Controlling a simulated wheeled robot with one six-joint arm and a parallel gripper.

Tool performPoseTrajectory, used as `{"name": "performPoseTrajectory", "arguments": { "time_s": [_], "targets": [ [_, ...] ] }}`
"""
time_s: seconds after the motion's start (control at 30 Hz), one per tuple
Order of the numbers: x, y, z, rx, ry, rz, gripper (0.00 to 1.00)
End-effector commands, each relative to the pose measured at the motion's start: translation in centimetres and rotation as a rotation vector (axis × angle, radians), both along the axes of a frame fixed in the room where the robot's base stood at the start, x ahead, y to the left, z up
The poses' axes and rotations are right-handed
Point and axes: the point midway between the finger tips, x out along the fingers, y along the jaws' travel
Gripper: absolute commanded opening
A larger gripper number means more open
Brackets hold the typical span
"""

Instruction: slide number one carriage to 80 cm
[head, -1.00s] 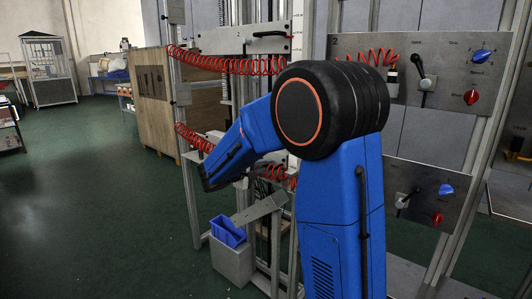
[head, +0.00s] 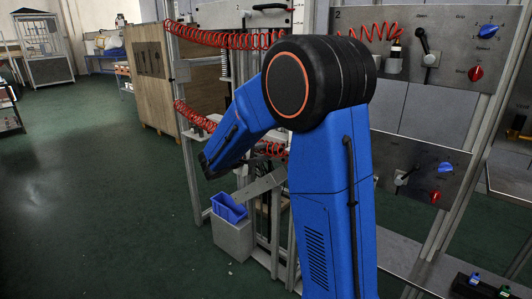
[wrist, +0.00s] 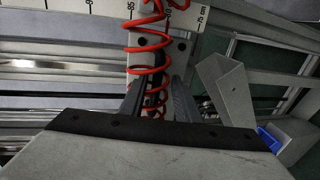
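My gripper (wrist: 160,108) shows in the wrist view with its two dark fingers apart, at a light grey plate with bolt holes (wrist: 178,48). A red coiled hose (wrist: 148,60) and a dark upright part lie between or just behind the fingers; whether a finger touches them I cannot tell. A white scale strip (wrist: 95,8) runs along the top, with a "75 cm" mark right of the plate and another mark near its left edge. In the head view my blue arm reaches left to the frame, hiding the carriage and most of my gripper (head: 208,163).
A grey bin (head: 232,238) with a blue box (head: 228,208) stands below the arm's end, under a sloping grey chute (head: 262,186). Panel "2" (head: 430,50) with lever and knobs stands right.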

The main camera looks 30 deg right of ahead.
Motion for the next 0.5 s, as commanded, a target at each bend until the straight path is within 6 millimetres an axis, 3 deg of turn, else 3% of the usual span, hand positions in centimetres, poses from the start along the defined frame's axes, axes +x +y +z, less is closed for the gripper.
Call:
{"name": "performPoseTrajectory", "arguments": {
  "time_s": [0.5],
  "targets": [
    [-2.5,7.3,1.6,0.000,-0.001,0.004,0.30]
  ]
}}
